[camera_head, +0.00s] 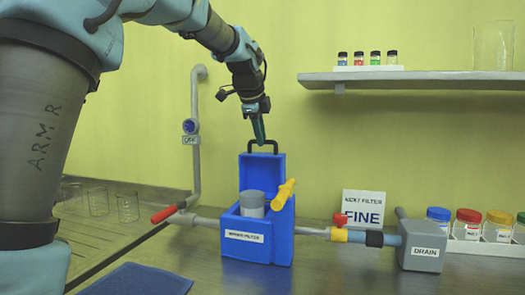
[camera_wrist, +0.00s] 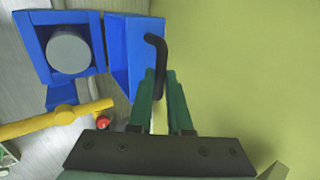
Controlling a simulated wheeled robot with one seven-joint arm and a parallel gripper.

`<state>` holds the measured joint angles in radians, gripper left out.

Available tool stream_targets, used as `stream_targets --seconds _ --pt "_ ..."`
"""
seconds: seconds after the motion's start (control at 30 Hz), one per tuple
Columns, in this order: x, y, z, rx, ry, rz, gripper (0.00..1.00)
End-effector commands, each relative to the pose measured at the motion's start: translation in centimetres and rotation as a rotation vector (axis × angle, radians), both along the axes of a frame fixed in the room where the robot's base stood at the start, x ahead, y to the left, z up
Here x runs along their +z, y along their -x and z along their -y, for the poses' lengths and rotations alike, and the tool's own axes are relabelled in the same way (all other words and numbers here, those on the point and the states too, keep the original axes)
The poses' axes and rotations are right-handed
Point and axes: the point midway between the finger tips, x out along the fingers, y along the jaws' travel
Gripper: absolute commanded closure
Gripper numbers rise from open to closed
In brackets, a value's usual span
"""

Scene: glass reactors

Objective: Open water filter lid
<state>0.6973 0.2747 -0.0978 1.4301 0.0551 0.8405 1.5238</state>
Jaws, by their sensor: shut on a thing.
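The blue water filter box (camera_head: 258,236) stands on the bench with its label facing me. Its blue lid (camera_head: 262,172) stands upright at the back, and a grey cylinder (camera_head: 252,203) shows inside the open box. The lid has a black handle (camera_head: 263,147) on its top edge. My gripper (camera_head: 260,138) is above the lid, shut on this handle. In the wrist view the gripper fingers (camera_wrist: 160,100) are around the black handle (camera_wrist: 157,55), beside the raised lid (camera_wrist: 133,45). The grey cylinder (camera_wrist: 69,52) shows there too.
A yellow valve handle (camera_head: 283,194) sticks up at the box's right side. A red-handled pipe (camera_head: 168,213) runs left, and a pipe with a red valve (camera_head: 340,220) runs right to the drain box (camera_head: 421,245). Capped jars (camera_head: 467,222) and beakers (camera_head: 98,200) stand on either side.

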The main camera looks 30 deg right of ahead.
Motion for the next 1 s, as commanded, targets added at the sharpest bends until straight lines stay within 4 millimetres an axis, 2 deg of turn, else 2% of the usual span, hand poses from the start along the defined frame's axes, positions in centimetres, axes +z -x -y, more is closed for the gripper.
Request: stream_targets --seconds 0.03,0.3,0.67,0.7,0.93,1.0 --pt "-0.7 0.3 -0.4 0.001 0.012 0.015 1.00" --pt "-0.3 1.3 -1.3 0.002 0.059 0.066 1.00" --pt "0.0 1.4 -1.3 0.001 0.063 0.070 1.00" --pt "0.0 1.4 -1.3 0.001 0.063 0.070 0.81" --pt "0.0 1.4 -1.3 0.000 0.064 0.070 0.55" --pt "0.0 1.4 -1.3 0.000 0.064 0.070 0.53"
